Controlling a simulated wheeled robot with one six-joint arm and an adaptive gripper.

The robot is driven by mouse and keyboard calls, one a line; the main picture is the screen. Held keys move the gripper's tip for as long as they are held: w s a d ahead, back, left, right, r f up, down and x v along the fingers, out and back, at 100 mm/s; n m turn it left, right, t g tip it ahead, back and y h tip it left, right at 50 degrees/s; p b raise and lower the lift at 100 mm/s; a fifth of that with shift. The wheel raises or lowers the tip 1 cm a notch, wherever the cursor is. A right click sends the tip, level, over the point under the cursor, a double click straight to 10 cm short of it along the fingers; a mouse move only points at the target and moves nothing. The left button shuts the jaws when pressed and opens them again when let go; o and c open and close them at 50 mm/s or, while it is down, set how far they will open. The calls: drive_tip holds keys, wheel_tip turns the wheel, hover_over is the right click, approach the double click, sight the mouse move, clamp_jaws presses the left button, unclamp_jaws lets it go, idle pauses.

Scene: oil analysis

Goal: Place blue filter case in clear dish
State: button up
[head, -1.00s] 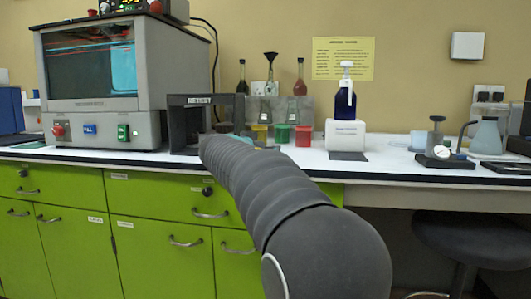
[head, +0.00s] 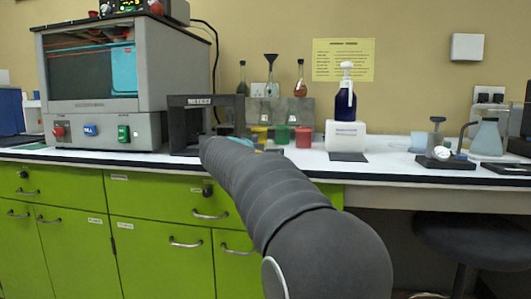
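My arm reaches forward to the bench, and its links hide my gripper, so its fingers do not show. A small teal patch (head: 243,140) shows just behind the far end of my arm, beside the black frame; I cannot tell what it belongs to. I cannot make out the blue filter case. A pale translucent round vessel (head: 418,142) stands at the right of the bench; I cannot tell whether it is the clear dish.
A grey oven-like machine (head: 90,130) and a black frame (head: 176,125) stand left. Yellow, green and red cups (head: 303,137) stand before a grey rack with flasks. A white box holds a blue pump bottle (head: 345,105). A flask (head: 488,138) stands right. Bench right of the box is partly clear.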

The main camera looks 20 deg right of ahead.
drive_tip(key=b+v, duration=0.1)
drive_tip(key=v, duration=1.1)
drive_tip(key=shift+r, duration=0.1)
